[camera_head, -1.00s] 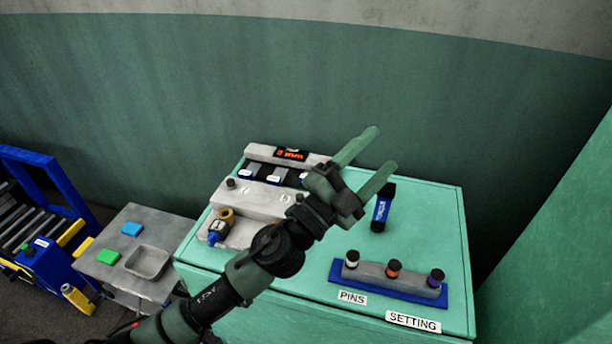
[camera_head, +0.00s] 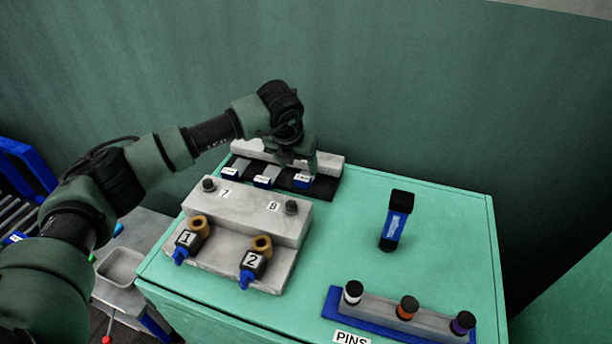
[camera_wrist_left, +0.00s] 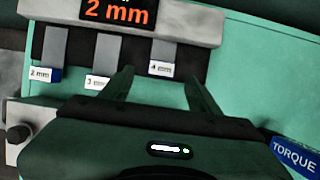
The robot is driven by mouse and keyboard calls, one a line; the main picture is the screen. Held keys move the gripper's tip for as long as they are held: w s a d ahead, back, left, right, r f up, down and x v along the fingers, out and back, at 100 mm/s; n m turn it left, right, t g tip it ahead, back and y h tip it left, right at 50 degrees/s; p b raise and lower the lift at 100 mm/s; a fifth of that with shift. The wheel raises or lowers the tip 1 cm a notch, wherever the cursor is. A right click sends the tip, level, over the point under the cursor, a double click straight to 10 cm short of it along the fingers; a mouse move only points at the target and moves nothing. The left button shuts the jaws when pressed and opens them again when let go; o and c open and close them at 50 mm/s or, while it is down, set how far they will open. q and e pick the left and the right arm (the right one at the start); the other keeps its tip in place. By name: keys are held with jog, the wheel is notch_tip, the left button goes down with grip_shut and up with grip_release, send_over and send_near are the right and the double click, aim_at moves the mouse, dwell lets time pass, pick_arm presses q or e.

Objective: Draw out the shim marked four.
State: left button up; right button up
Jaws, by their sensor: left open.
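The shim marked 4 mm (camera_wrist_left: 163,52) is a grey strip with a white and blue label end, rightmost of three in a dark rack. In the head view this shim (camera_head: 302,179) shows its label below my gripper. My left gripper (camera_head: 303,160) is open over the rack's right end and points down. In the left wrist view its two fingers (camera_wrist_left: 161,84) are spread, with the 4 mm label ahead between them. I cannot tell whether they touch it. The 2 mm shim (camera_wrist_left: 48,58) and 3 mm shim (camera_wrist_left: 103,56) sit to its left. My right gripper is not in view.
A grey block (camera_head: 245,210) with knobs and blue-tipped parts stands in front of the rack. A display (camera_wrist_left: 117,11) reads 2 mm. Several pins (camera_head: 407,307) stand front right.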

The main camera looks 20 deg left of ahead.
aim_at(302, 179)
pick_arm(q)
notch_tip(302, 179, down, 3)
jog(key=shift+w+d+f+p, duration=0.1)
jog(key=shift+w+d+p, duration=0.05)
jog(key=shift+p, duration=0.3)
jog(key=x, duration=0.2)
jog(key=shift+w+f, duration=0.2)
jog(key=shift+w, duration=0.1)
jog(key=shift+w+f, duration=0.2)
jog(key=shift+f, duration=0.2)
jog(key=shift+c, duration=0.3)
jog(key=c, duration=1)
grip_shut()
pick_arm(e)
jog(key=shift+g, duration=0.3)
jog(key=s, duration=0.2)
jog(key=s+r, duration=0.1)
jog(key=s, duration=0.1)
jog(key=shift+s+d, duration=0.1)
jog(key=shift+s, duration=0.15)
